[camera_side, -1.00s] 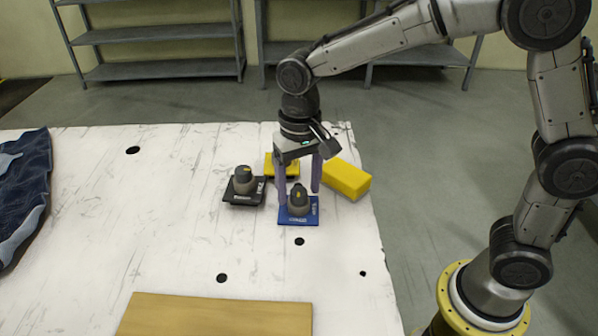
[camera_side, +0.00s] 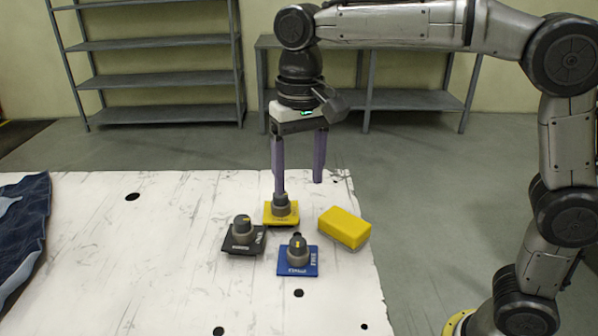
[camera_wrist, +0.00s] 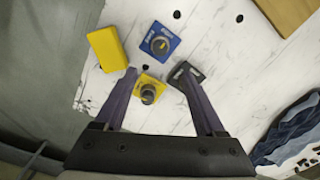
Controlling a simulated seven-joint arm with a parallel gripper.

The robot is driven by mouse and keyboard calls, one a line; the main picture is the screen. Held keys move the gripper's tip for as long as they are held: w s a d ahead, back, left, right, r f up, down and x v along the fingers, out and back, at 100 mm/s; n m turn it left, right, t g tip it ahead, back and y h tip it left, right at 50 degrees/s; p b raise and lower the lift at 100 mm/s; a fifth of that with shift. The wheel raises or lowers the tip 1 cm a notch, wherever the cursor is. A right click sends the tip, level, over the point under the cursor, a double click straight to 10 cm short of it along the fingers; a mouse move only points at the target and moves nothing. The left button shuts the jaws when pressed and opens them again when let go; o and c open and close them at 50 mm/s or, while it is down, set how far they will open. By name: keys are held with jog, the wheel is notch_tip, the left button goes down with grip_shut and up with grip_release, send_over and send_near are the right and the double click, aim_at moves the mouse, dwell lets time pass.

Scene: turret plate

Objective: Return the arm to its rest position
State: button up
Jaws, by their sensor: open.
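My gripper (camera_side: 298,188) is open and empty, pointing down, raised above the far part of the white table. Its left finger overlaps the yellow plate's knob in the side view; the wrist view shows the open fingers (camera_wrist: 158,74) above the plates. The blue plate (camera_side: 286,268) carries a grey knob with a yellow mark (camera_side: 297,250). The black plate (camera_side: 257,245) carries a similar knob (camera_side: 242,230). The yellow plate (camera_side: 291,218) behind them also carries a knob (camera_side: 281,205). They also show in the wrist view: blue (camera_wrist: 171,34), black (camera_wrist: 196,72), yellow (camera_wrist: 158,103).
A yellow block (camera_side: 344,228) lies right of the plates, near the right edge of the table (camera_side: 140,260). Dark blue cloth (camera_side: 20,240) lies at the left. A wooden board (camera_wrist: 287,13) shows in the wrist view. Grey shelves (camera_side: 150,75) stand behind.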

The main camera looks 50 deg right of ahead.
jog(key=shift+d, duration=0.1)
jog(key=s+d+r+m+t, duration=0.1)
jog(key=s+d+r+t, duration=0.3)
jog(key=s+d, duration=0.45)
jog(key=s+d+f+n+t, duration=0.1)
jog(key=s+d+f+n, duration=0.2)
jog(key=s+f, duration=0.7)
jog(key=shift+s+d+f+n+t, duration=0.2)
jog(key=shift+s+d+n+t, duration=0.25)
jog(key=shift+n, duration=0.45)
jog(key=shift+s, duration=0.1)
